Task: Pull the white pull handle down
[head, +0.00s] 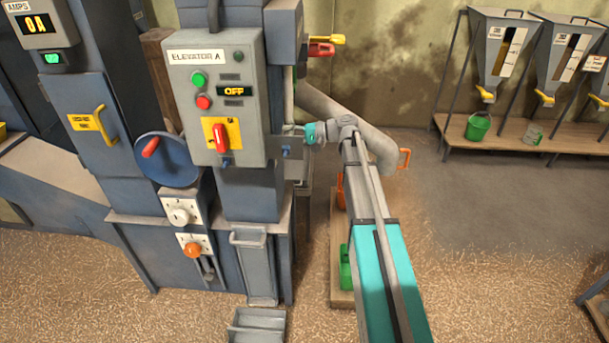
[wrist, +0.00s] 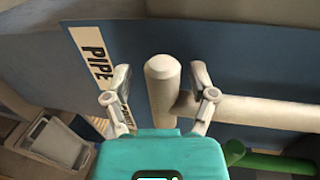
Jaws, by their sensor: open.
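The white pull handle (wrist: 163,90) is in the middle of the wrist view. It is a pale round bar with a capped end, joined to a pale bar running right. My gripper (wrist: 160,74) is open, with one finger on each side of the capped bar. A gap shows on both sides, and I cannot tell how deep the bar lies between the fingers. In the head view my gripper (head: 292,131) is at the right edge of the grey control box, and I cannot make out the handle there.
A label starting with "PIPE" (wrist: 97,62) is on the blue panel behind the left finger. A green part (wrist: 262,162) is at lower right. In the head view, the control box (head: 250,140) is close left of my gripper, and a thick grey pipe (head: 375,147) slopes behind my arm.

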